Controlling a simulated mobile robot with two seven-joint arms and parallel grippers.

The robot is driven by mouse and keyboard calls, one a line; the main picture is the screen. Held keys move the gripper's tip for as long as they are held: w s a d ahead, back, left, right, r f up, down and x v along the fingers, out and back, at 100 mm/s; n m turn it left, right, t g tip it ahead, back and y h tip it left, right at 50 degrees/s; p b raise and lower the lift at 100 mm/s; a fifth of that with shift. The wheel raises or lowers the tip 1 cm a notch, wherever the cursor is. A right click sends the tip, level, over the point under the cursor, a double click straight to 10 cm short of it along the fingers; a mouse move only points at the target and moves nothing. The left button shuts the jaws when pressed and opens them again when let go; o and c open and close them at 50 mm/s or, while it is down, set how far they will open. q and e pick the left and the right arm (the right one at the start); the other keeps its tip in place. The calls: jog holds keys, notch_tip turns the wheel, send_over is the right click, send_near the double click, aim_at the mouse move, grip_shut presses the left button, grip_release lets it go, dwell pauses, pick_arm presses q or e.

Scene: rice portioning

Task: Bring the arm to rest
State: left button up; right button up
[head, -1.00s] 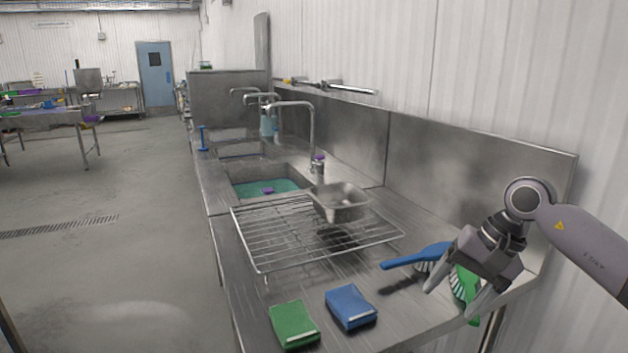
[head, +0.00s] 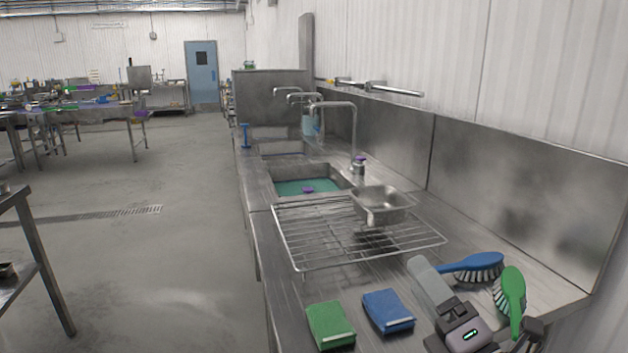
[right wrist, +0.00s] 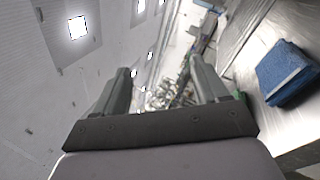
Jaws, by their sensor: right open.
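My right gripper (head: 432,286) is in the lower right of the head view, over the near end of the steel counter (head: 283,310). Its jaws are open and empty. One finger shows clearly, pointing up and away; the other is hard to make out there. Both fingers of the right gripper (right wrist: 163,85) show apart in the right wrist view, with nothing between them. The blue sponge (head: 388,311) lies just left of the gripper, and the green sponge (head: 330,325) lies further left. My left gripper is not in view.
A blue brush (head: 472,266) and a green brush (head: 512,294) lie close right of the gripper. A wire rack (head: 310,250) with a steel pan (head: 384,202) stands behind, before the sink (head: 310,183). The wall bounds the right; open floor lies left.

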jog(key=s+d+f+m+g+h, duration=0.35)
jog(key=d+f+m+h, duration=0.25)
jog(key=f+m+h, duration=0.5)
jog(key=s+d+f+m+g+y, duration=0.1)
jog(key=s+f+m+g, duration=0.6)
jog(key=s, duration=0.4)
jog(key=s+f+m+g+y, duration=0.2)
jog(key=s+f+m+g, duration=0.5)
jog(key=s, duration=0.5)
jog(key=w+a+f+t+y, duration=0.1)
jog(key=w+a+f+t, duration=0.1)
jog(key=w+f+t, duration=0.4)
jog(key=shift+w+a+f+t+y, duration=0.35)
jog(key=shift+f+t, duration=0.6)
jog(key=shift+f, duration=1.1)
